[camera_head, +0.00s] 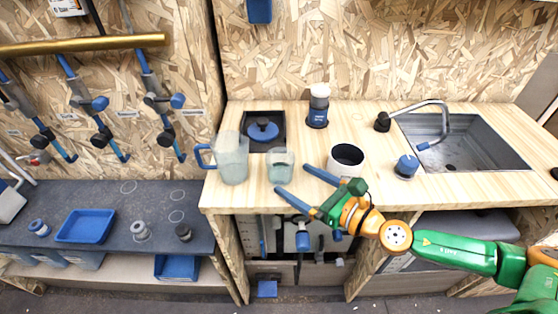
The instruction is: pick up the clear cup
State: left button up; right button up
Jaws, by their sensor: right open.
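The clear cup (280,166) stands upright on the wooden counter (440,186), near its front edge. It is see-through and greenish. My right gripper (291,180) comes in from the right, in front of the counter edge. Its two blue fingers are spread apart and point left toward the cup. One fingertip is just right of the cup in the picture, the other below it. Nothing is between the fingers; whether they touch the cup I cannot tell. My left gripper is not in view.
A clear pitcher with a blue handle (231,158) stands close left of the cup. A white mug with dark inside (345,159) is to the right. A blue-lidded pot (263,131) and a grinder-like container (318,106) stand behind. The sink (470,143) is at the right.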

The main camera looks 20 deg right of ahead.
aim_at(290, 175)
jog(key=p+x, duration=0.1)
jog(key=x, duration=0.4)
jog(key=shift+d+r, duration=0.1)
jog(key=shift+w, duration=0.1)
jog(key=shift+s, duration=0.2)
jog(key=shift+c, duration=1.1)
jog(key=shift+d, duration=0.1)
jog(key=c, duration=1.1)
jog(key=shift+o, duration=0.2)
